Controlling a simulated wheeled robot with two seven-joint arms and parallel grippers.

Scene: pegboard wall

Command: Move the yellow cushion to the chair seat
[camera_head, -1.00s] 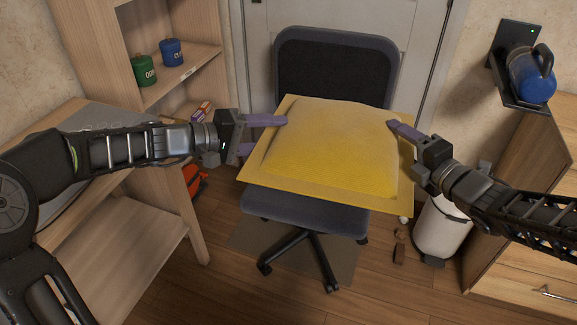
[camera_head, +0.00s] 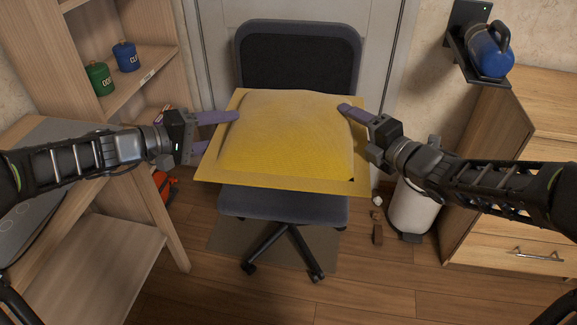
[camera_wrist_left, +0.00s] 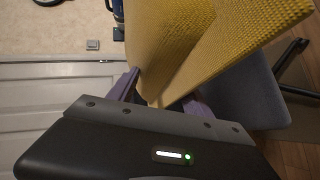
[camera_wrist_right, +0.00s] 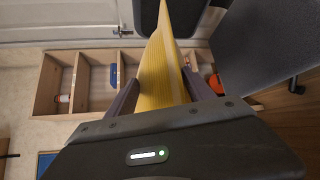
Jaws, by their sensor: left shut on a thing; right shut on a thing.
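The yellow cushion (camera_head: 285,135) is held between my two grippers, roughly level, in front of the chair's dark backrest (camera_head: 298,58). From the head it overlaps the chair seat (camera_head: 285,204), whose front part shows below it; a gap is visible in the left wrist view. My left gripper (camera_head: 222,130) is shut on the cushion's left edge, and the cushion (camera_wrist_left: 185,50) shows between its fingers. My right gripper (camera_head: 352,112) is shut on the right edge, with the cushion (camera_wrist_right: 163,75) between its fingers. The rear of the seat is hidden by the cushion.
A wooden shelf with a green canister (camera_head: 100,78) and a blue canister (camera_head: 125,56) stands left. A wooden dresser (camera_head: 500,190) and a white bin (camera_head: 412,208) stand right. A blue bottle (camera_head: 490,58) sits on a wall bracket. Small brown blocks (camera_head: 377,233) lie on the floor.

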